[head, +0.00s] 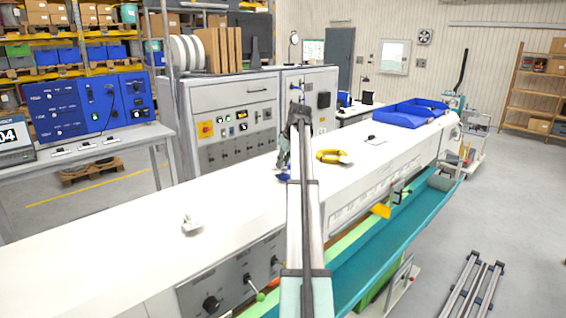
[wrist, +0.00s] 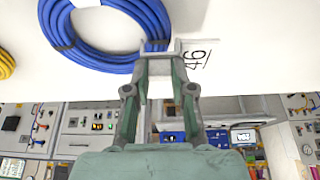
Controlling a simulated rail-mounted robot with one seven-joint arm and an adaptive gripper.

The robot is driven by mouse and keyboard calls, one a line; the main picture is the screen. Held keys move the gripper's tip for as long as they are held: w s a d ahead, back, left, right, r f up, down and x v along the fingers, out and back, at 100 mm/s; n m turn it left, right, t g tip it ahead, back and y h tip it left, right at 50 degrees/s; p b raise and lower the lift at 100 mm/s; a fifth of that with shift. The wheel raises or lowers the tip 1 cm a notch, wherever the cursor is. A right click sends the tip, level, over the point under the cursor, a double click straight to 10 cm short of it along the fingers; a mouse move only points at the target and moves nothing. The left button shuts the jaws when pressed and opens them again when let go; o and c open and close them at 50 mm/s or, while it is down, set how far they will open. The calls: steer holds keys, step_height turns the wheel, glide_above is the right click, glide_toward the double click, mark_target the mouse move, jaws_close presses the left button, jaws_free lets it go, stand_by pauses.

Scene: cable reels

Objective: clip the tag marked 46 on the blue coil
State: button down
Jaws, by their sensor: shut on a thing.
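The blue coil (wrist: 88,50) lies on the white bench top at the upper left of the wrist view. In the head view only a bit of the blue coil (head: 283,178) shows beside my arm. My gripper (wrist: 160,62) is shut on the white tag marked 46 (wrist: 197,56), whose label sticks out to the right of the fingers. The tag's clip end overlaps the coil's lower right edge in the wrist view; I cannot tell whether it grips the cable. In the head view my arm runs up the middle and largely hides the gripper.
A yellow coil (head: 333,157) with a pale piece at its right lies right of my arm. A small white item (head: 191,224) lies on the near bench top (head: 110,265). Blue bins (head: 408,114) stand at the far end. Bench top between is mostly clear.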

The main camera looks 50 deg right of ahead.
steer(key=shift+f+b, duration=0.35)
steer(key=shift+f, duration=0.9)
stand_by(1.0)
steer(key=c, duration=0.6)
jaws_free()
steer(key=shift+r, duration=0.1)
steer(key=shift+r+p, duration=1.35)
steer(key=shift+r, duration=2.1)
